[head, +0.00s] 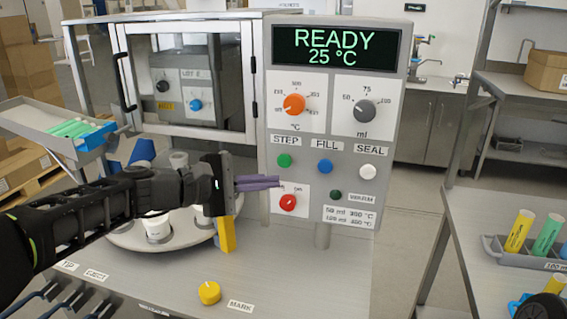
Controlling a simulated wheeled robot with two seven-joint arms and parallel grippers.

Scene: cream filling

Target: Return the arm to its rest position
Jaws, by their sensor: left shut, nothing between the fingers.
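My left arm comes in from the left edge across the front of the machine. Its left gripper (277,182) is shut and empty, its purple fingers lying together and pointing right. It is in front of the control panel (340,147), just above the red knob (288,202) and below the green STEP button (284,160). I cannot tell whether the fingertips touch the panel. The display (337,46) reads READY, 25 °C. The arm hides part of the round turntable (125,238) with its white cups. My right gripper is not visible.
A yellow knob (209,292) stands on the machine's front deck. A tray (30,122) with green tubes is at the left, above the arm. At the right, a side table (490,215) carries a grey rack with yellow and green tubes.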

